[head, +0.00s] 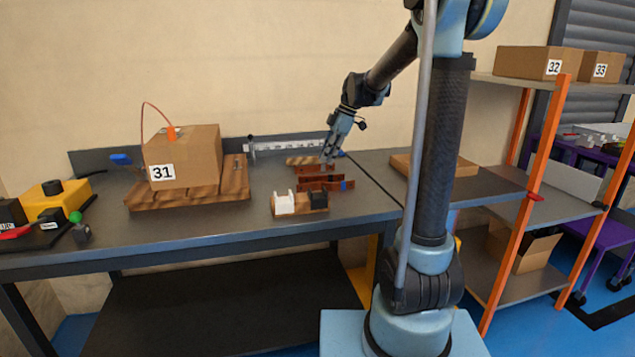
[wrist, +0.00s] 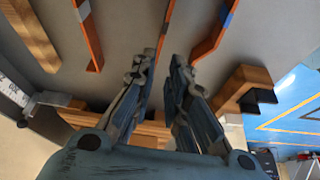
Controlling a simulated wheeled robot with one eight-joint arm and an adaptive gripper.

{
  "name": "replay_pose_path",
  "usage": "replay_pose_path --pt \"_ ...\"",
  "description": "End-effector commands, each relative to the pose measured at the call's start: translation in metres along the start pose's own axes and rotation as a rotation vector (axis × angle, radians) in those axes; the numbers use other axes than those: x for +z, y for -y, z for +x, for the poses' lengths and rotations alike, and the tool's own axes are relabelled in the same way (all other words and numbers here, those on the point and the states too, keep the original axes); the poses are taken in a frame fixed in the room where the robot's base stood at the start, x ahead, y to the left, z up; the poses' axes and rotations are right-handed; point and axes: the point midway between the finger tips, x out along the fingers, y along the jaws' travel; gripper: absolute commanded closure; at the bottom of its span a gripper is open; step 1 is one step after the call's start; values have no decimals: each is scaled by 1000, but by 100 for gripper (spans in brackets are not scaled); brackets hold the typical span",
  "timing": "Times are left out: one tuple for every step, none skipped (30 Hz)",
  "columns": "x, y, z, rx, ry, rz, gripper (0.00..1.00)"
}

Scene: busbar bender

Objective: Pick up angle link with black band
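Several copper-brown angle links lie on the grey bench, clustered below my gripper (head: 329,160) in the head view.
A wooden holder (head: 300,211) with white and black blocks stands in front of the links. Box 31 (head: 184,157) stands on a wooden pallet (head: 150,199) at left. A grey rail (head: 290,145) runs along the wall. A wooden tray (head: 400,165) lies at right.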

Motion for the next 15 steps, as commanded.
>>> replay_pose_path --pt "0 0 8 0 0 -1 86" --pt "0 0 11 0 0 -1 86" --pt "0 0 16 0 0 0 86" --pt "0 0 18 0 0 0 86" --pt "0 0 20 0 0 0 86" --pt "0 0 23 0 0 1 86" --pt "0 0 24 0 0 1 86" --pt "0 0 25 -1 0 1 86" --pt "0 0 27 -1 0 1 86" --pt "0 0 28 -1 0 1 86" --pt "0 -1 31 -1 0 1 86" --pt "0 -1 35 -1 0 0 86" --pt "1 -2 39 -1 0 0 86" --pt "1 -2 43 -1 0 0 86" --pt "1 -3 49 -1 0 0 86"
